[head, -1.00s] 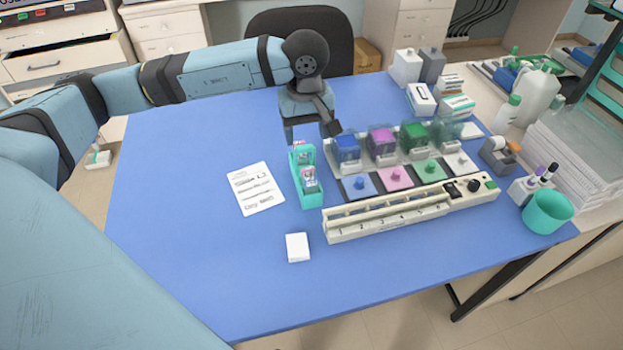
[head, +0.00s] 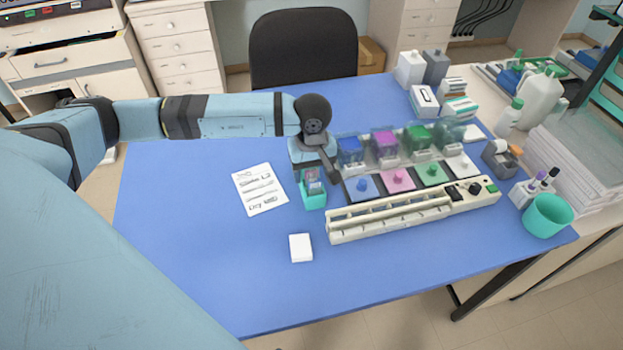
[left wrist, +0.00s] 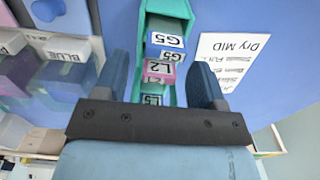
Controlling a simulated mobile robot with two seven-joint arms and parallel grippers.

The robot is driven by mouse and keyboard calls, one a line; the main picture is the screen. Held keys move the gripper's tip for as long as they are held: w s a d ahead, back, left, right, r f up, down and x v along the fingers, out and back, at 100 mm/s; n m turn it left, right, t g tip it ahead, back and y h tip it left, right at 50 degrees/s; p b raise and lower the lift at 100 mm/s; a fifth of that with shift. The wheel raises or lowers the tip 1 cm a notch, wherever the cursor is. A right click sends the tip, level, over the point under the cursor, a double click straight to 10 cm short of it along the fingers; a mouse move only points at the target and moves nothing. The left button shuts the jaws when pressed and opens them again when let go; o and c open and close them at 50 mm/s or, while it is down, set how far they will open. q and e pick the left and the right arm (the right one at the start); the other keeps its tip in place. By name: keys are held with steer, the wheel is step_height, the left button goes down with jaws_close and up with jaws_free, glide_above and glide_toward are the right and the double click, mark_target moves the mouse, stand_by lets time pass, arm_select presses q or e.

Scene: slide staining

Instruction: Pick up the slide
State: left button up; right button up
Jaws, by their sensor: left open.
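The slides stand in a teal slide holder (head: 315,200) on the blue table, left of the staining jars. In the left wrist view the holder (left wrist: 178,9) shows slides with labelled ends: a blue one marked G5 (left wrist: 166,42), a pink one marked L2 (left wrist: 160,69), and one lower down partly hidden by my gripper. My left gripper (head: 314,172) is above the holder in the head view. Its two fingers (left wrist: 162,82) are apart, one on each side of the holder and slides, with nothing gripped. My right gripper is not in view.
A paper note (head: 259,189) lies left of the holder and a white block (head: 301,248) in front. A long cream rack (head: 400,215) and coloured staining jars (head: 385,145) stand close on the right. The left and front of the table (head: 200,250) are clear.

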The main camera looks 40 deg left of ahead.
arm_select(q)
steer(key=c, duration=1)
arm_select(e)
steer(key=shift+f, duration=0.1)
arm_select(q)
steer(key=shift+r, duration=0.2)
